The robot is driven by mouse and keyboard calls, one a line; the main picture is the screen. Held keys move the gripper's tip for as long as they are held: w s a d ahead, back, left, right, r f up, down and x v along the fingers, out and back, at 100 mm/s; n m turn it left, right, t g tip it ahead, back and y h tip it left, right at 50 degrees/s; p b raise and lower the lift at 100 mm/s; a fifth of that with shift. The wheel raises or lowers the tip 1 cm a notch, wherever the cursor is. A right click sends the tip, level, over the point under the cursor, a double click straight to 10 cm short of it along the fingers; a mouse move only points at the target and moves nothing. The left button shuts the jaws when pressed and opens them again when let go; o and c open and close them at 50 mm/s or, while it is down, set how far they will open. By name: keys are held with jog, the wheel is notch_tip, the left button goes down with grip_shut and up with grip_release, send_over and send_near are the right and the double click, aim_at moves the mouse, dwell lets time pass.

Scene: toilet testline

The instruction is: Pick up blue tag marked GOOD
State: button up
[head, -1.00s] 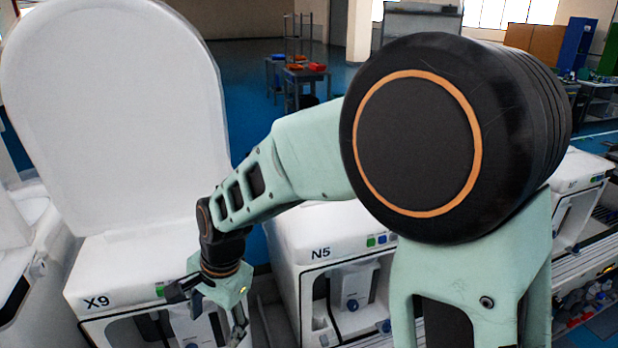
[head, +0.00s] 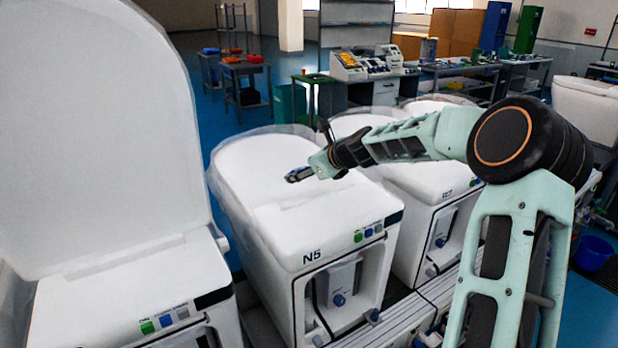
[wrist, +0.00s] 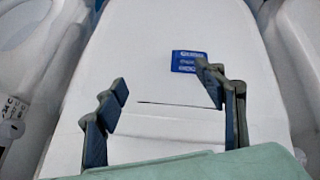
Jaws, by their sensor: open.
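A small blue tag (wrist: 188,61) with blurred pale lettering lies flat on a white surface in the wrist view. I cannot read the word on it with certainty. My gripper (wrist: 163,88) is open and empty, its two dark fingers spread wide. The right finger's tip is close to the tag's lower right corner in the picture; I cannot tell the height between them. In the head view my gripper (head: 309,154) is over the white lid of the unit marked N5 (head: 345,245). I cannot make out the tag there.
A raised white lid (head: 95,130) stands at the left. Small green, blue and grey labels (head: 165,321) sit on the front of the left unit, and similar ones (head: 368,234) on N5. More white units stand to the right. Benches are farther back.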

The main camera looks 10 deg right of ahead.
aim_at(300, 168)
jog(key=w+d+m, duration=0.2)
jog(key=d, duration=0.1)
jog(key=w+d+m+t, duration=0.1)
jog(key=d+m, duration=0.1)
jog(key=shift+w+f, duration=0.1)
jog(key=x, duration=0.4)
jog(key=shift+w+a+f+p, duration=0.15)
jog(key=shift+w+p, duration=0.1)
jog(key=shift+p, duration=0.15)
jog(key=shift+s+f+p+x, duration=0.1)
jog(key=shift+f+p+x, duration=0.1)
jog(key=shift+x, duration=0.55)
jog(key=shift+s+f+p+x, duration=0.1)
jog(key=shift+p+x, duration=0.1)
jog(key=shift+x, duration=0.55)
jog(key=shift+s+f+p+x, duration=0.1)
jog(key=shift+p+x, duration=0.1)
jog(key=shift+x, duration=0.55)
jog(key=shift+w+a+f, duration=0.3)
jog(key=shift+w+f, duration=0.05)
jog(key=shift+w, duration=0.2)
jog(key=c, duration=1)
jog(key=shift+r, duration=0.1)
jog(key=shift+c, duration=0.2)
